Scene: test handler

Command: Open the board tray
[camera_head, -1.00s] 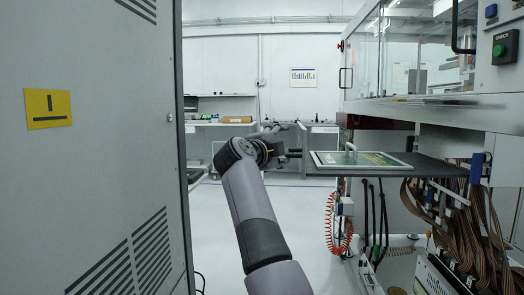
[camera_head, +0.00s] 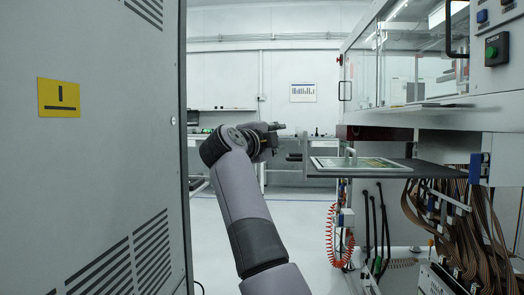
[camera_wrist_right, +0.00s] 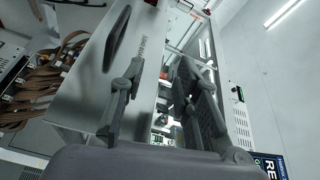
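The board tray (camera_head: 440,168) is a flat dark plate sticking out to the left from under the test handler's glass housing. A pale-framed green board (camera_head: 365,163) with a small upright handle lies on it. A small dark part (camera_head: 295,157) shows at the tray's left end. My right gripper (camera_head: 277,138) is left of and slightly above that end, apart from it in the picture. In the right wrist view its two fingers (camera_wrist_right: 160,70) are spread with nothing between them. A grey panel with a dark elongated handle shows beyond the left finger. My left gripper is not in view.
A tall grey cabinet (camera_head: 100,200) with a yellow label fills the left side. Brown ribbon cables (camera_head: 440,205) and a red coiled cable (camera_head: 338,240) hang below the tray. The white floor between cabinet and handler is open. A workbench stands at the back.

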